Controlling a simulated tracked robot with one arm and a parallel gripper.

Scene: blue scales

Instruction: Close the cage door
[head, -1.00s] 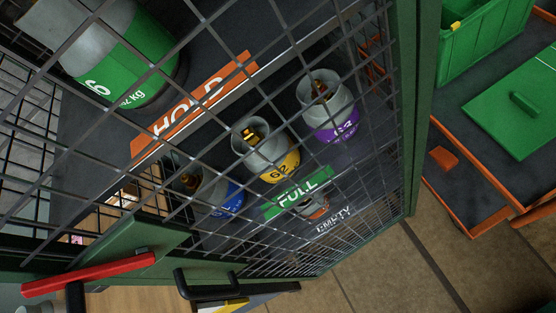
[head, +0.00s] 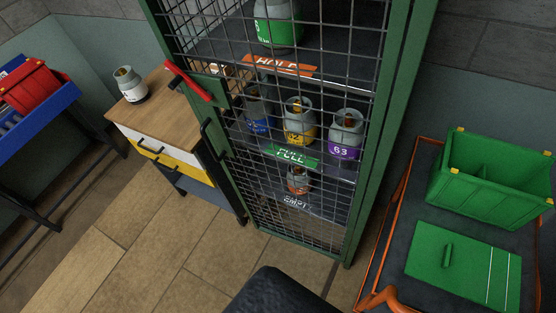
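The cage door (head: 222,158) is a tall green frame with wire mesh, standing in front of the cage's shelves. A red lever (head: 187,80) sits on a green plate at its left edge, and a black pull handle (head: 213,138) is below it. I cannot tell whether the door is flush with the cage or slightly ajar. Behind the mesh are a green-banded cylinder (head: 278,24) on the upper shelf, blue, yellow (head: 300,125) and purple (head: 346,135) ones in the middle, and an orange-banded one (head: 298,181) below. My gripper is not in view.
A wooden-topped cabinet (head: 165,110) with a grey cylinder (head: 130,84) stands left of the cage. A blue rack with a red bin (head: 28,88) is far left. A green crate (head: 495,180) and green lid (head: 462,265) are right. A dark rounded shape (head: 280,292) is bottom centre. Tiled floor is clear at lower left.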

